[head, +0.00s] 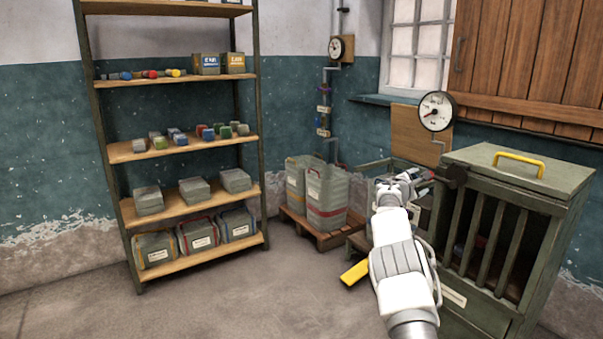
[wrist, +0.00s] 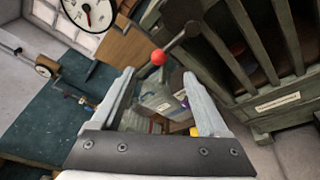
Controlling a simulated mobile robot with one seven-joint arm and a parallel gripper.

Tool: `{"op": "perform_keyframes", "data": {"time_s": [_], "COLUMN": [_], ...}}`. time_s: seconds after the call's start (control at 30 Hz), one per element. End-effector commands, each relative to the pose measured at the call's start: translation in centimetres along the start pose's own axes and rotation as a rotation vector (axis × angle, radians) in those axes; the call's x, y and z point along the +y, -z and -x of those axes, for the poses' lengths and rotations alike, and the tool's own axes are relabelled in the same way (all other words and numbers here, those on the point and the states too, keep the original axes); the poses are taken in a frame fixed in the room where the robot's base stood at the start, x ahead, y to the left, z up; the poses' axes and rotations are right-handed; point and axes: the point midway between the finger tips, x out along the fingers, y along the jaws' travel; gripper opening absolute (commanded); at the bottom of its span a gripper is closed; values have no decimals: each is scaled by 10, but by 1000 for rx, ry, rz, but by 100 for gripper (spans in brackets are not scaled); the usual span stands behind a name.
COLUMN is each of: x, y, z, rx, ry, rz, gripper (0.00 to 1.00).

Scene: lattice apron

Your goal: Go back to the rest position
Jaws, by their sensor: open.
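My gripper (head: 412,178) is at the end of my white arm, to the left of the upper part of the green slatted cabinet (head: 516,163). In the wrist view my gripper (wrist: 159,76) has its two fingers spread wide, with nothing held between them. A red ball knob (wrist: 158,58) on a dark lever (wrist: 178,40) shows just past the fingertips. The lever runs to a dark hub (wrist: 194,28) by the cabinet's slats. In the head view my gripper partly hides the lever, and I cannot tell how far the knob is from the fingers.
The cabinet has a yellow handle (head: 519,160) on top. A gauge (head: 437,111) hangs on a board behind. Grey bins (head: 327,195) stand on a pallet (head: 318,235). A shelf rack (head: 190,205) with boxes is at left. The floor (head: 215,305) in front is clear.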

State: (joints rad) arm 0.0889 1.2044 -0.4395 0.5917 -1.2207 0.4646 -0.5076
Motion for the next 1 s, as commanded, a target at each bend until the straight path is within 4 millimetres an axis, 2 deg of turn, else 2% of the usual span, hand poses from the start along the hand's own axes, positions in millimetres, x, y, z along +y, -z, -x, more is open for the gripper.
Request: {"op": "perform_keyframes", "data": {"time_s": [0.03, 0.2, 0.43, 0.57, 0.7, 0.87, 1.0], "x": [8, 16, 16, 13, 8, -4, -16], "y": [-18, -71, -122, -141, -155, -164, -167], "z": [6, 34, 91, 132, 182, 245, 304], "rx": [-9, -22, -14, 3, 29, 66, 102], "ry": [22, 129, 278, 362, 456, 567, 665], "rz": [-54, -269, -555, -705, -855, -1008, -1124], "gripper": [77, 77, 77, 77, 77, 77, 77]}}
